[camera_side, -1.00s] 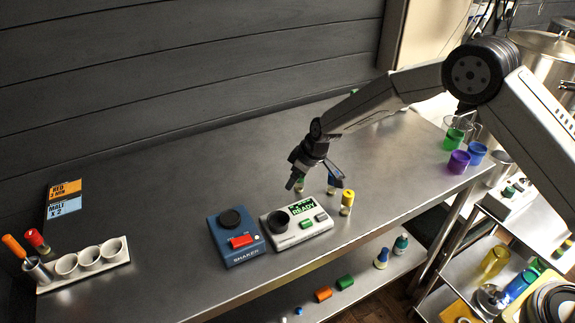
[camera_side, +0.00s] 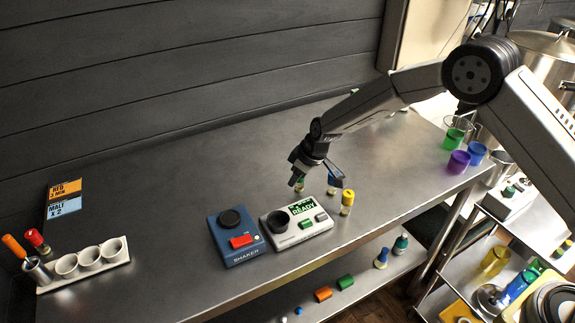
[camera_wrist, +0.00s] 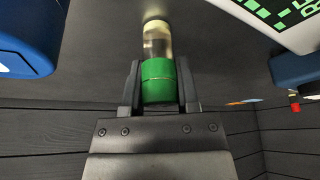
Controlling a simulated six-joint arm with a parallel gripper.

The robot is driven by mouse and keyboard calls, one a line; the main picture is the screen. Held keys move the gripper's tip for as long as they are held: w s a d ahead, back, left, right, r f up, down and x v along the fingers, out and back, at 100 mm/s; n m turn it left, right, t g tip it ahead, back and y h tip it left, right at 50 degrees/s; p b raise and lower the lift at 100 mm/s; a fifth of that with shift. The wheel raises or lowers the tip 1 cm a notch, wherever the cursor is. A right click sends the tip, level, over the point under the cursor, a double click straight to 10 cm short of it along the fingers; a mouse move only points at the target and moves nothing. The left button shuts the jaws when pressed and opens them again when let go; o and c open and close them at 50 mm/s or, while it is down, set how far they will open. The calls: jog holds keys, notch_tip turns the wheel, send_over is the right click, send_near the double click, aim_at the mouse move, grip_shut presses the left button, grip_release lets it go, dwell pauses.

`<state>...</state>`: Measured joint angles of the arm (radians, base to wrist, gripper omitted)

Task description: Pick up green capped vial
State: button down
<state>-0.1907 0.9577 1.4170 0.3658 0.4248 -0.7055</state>
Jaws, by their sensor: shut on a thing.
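The green capped vial (camera_wrist: 158,72) sits between the fingers of my gripper (camera_wrist: 158,90) in the wrist view. Its cap is green and its clear body holds a pale yellowish content. My gripper is shut on the green cap. In the side view the vial (camera_side: 299,184) shows only partly below my gripper (camera_side: 301,174), which hides most of its cap. I cannot tell whether its base touches the table.
A yellow capped vial (camera_side: 347,203) and a blue-capped vial (camera_side: 334,187) stand close by on the right. A white device reading READY (camera_side: 298,224) and a blue shaker (camera_side: 236,236) stand in front.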

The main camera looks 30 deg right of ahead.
jog(key=shift+r, duration=0.15)
jog(key=shift+r, duration=0.45)
jog(key=s+d+r, duration=0.2)
jog(key=s+r, duration=0.9)
jog(key=s, duration=0.2)
jog(key=shift+s+d+r, duration=0.35)
jog(key=shift+d+r, duration=0.05)
